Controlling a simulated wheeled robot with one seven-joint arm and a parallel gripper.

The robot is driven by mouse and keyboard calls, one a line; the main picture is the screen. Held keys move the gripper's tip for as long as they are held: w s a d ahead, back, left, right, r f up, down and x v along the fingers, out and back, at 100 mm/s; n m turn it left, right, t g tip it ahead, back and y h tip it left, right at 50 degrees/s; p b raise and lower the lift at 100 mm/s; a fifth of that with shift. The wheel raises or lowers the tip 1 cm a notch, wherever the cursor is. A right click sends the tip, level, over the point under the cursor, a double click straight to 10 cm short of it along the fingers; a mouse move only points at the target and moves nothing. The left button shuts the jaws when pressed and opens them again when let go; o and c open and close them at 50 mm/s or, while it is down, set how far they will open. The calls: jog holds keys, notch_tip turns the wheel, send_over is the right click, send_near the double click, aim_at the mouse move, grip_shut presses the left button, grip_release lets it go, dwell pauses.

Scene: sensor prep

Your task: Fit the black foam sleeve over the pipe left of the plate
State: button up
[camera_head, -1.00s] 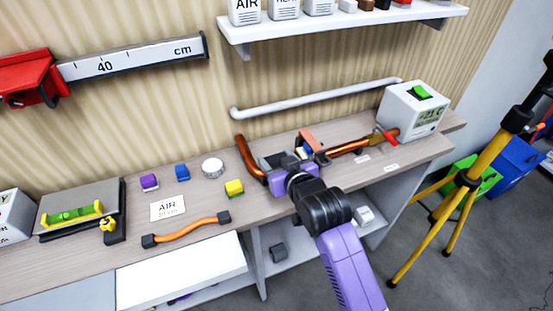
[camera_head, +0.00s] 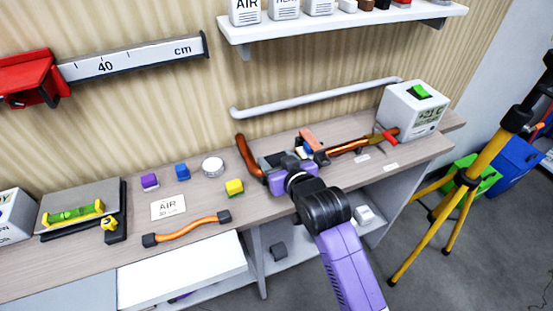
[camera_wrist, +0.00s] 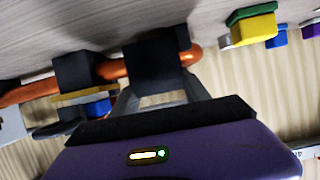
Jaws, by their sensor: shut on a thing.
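The copper pipe (camera_head: 246,158) lies along the back of the bench, its bent left end rising toward the wall; it also shows in the wrist view (camera_wrist: 35,90). My gripper (camera_head: 278,172) is over it, just right of the bend. In the wrist view its grey fingers (camera_wrist: 160,92) are shut on the black foam sleeve (camera_wrist: 153,66). Pipe shows on both sides of the sleeve; I cannot tell whether the sleeve is around it or in front. A second black block (camera_wrist: 74,70) sits along the pipe, by a brownish plate-like piece (camera_wrist: 85,97). My gripper hides much of this in the head view.
A black-ended orange hose (camera_head: 187,230) lies in front. A white meter box (camera_head: 411,110) stands right. A grey rail (camera_head: 315,98) runs along the wall behind.

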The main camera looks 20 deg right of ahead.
jog(key=shift+f, duration=0.35)
dwell(0.3)
jog(key=o, duration=1.5)
jog(key=shift+a, duration=0.1)
